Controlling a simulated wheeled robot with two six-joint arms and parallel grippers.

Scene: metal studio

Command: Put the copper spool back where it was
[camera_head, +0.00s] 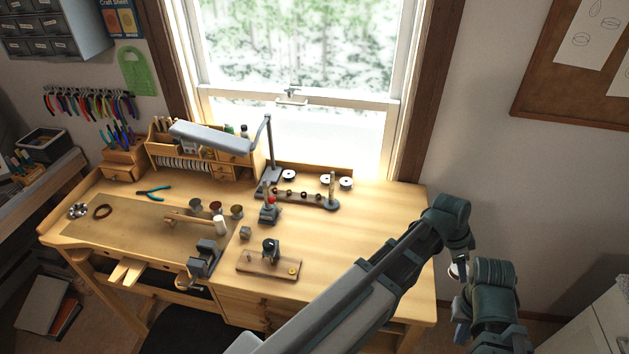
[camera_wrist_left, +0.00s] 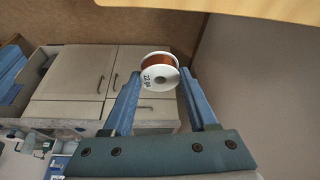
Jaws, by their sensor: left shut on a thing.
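The copper spool (camera_wrist_left: 158,72) has white flanges marked "22 ga" and copper-coloured wire. In the left wrist view it sits between the fingertips of my left gripper (camera_wrist_left: 159,84), which is shut on it. In the head view a small part of the spool (camera_head: 453,270) shows beyond the table's right edge, below my left wrist; my arms hide most of that gripper. My right arm is at the lower right, and its fingers cannot be made out. White-flanged spools (camera_head: 346,184) stand at the back of the wooden workbench (camera_head: 380,210), near the window.
A dark stand with small parts (camera_head: 300,197) is in front of those spools. A desk lamp (camera_head: 212,137) leans over the bench's left half. A wooden board with a small tool (camera_head: 268,264) lies near the front. The bench's right part is clear. White cabinets (camera_wrist_left: 85,80) show behind the held spool.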

